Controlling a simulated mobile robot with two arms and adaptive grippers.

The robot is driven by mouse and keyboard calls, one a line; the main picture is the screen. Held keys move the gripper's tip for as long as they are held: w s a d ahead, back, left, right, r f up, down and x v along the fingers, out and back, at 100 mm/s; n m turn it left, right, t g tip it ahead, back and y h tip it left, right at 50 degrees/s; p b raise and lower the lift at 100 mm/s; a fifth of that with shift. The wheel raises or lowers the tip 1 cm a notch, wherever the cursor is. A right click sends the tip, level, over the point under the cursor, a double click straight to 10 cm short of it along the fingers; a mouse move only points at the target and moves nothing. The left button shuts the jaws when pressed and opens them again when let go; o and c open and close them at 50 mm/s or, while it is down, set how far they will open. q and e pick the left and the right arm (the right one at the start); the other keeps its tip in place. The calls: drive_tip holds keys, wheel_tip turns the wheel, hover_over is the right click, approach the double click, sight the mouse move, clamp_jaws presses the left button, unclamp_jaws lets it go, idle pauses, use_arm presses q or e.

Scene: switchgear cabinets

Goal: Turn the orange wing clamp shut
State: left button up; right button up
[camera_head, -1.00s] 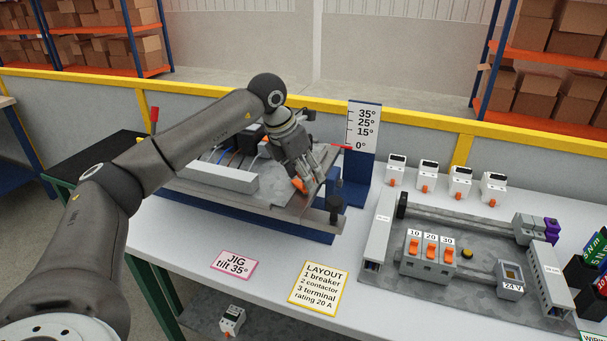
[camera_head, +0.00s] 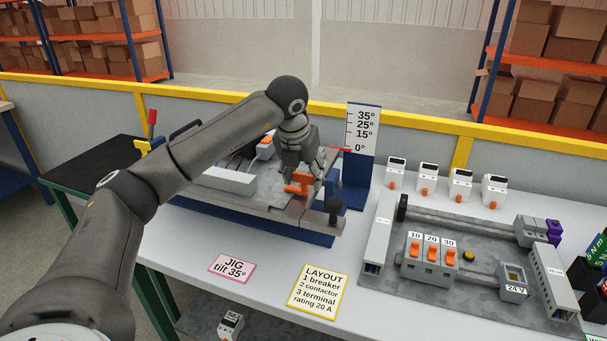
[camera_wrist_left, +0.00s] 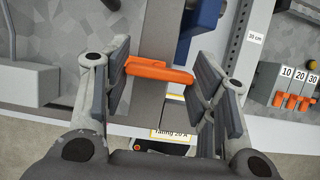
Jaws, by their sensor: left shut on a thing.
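The orange wing clamp (camera_head: 297,188) sits at the front right of the tilting jig plate (camera_head: 262,190). My left gripper (camera_head: 305,182) comes down on it from above, its fingers on either side of the wing. In the left wrist view the orange wing clamp (camera_wrist_left: 160,70) lies crosswise between the finger pads of my left gripper (camera_wrist_left: 160,82), its ends at the pads. The gripper is shut on it. The fingers partly hide the clamp in the head view. My right gripper is not in view.
A blue scale post (camera_head: 358,185) stands just right of the jig, with a red pointer (camera_head: 338,149) near 0°. A dark knob (camera_head: 334,204) stands beside the clamp. A panel with breakers (camera_head: 430,250) lies to the right. The front of the table holds two cards.

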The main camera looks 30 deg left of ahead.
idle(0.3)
use_arm(q)
drive_tip(key=o, duration=1)
drive_tip(key=shift+o, duration=0.2)
drive_tip(key=shift+r, duration=0.1)
drive_tip(key=v, duration=1.1)
drive_tip(key=shift+s+r, duration=0.25)
drive_tip(key=shift+r, duration=0.1)
drive_tip(key=shift+d, duration=0.1)
